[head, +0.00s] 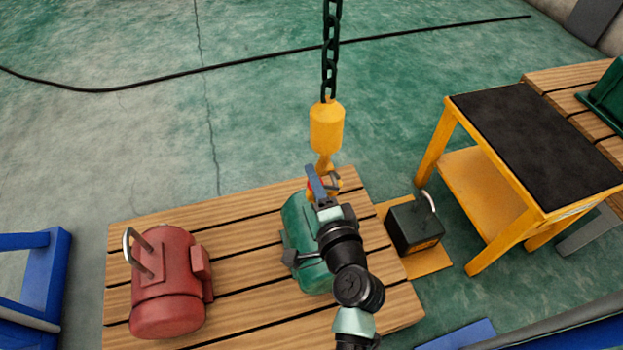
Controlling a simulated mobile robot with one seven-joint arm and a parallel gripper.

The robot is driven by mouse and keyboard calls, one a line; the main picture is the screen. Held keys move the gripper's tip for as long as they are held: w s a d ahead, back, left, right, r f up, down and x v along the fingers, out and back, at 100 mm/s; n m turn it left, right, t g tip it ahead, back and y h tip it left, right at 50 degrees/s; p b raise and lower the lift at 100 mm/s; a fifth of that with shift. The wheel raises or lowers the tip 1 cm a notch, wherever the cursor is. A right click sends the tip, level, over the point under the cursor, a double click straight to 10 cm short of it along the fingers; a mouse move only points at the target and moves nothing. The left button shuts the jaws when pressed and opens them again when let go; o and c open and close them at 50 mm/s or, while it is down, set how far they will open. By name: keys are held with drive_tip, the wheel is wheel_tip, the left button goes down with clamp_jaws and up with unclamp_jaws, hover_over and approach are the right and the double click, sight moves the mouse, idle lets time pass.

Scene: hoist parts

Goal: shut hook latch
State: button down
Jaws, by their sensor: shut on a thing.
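A yellow hoist hook (326,128) hangs from a black chain (331,50) above the wooden pallet. Its lower part, with a small red piece beside it, is at my gripper (321,183). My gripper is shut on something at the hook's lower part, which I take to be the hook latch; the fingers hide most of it. A green motor (298,225) stands on the pallet right below, partly hidden by my arm. I cannot tell whether the latch is open or closed, or whether the motor's lifting eye is inside the hook.
A red motor (170,290) with a metal lifting loop stands on the pallet (245,262) at left. A black block (414,228) with a handle sits right of the pallet. A yellow cart (462,108) with a black top stands further right.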

drive_tip(key=shift+w+d+r+m+p, duration=0.1)
drive_tip(key=shift+d+r+m+p, duration=0.15)
drive_tip(key=shift+r+m, duration=0.2)
idle(0.3)
drive_tip(key=c, duration=0.5)
unclamp_jaws()
drive_tip(key=shift+f, duration=0.1)
drive_tip(key=p+v, duration=0.2)
drive_tip(key=v, duration=1.1)
drive_tip(key=shift+p, duration=0.35)
drive_tip(key=shift+d, duration=0.1)
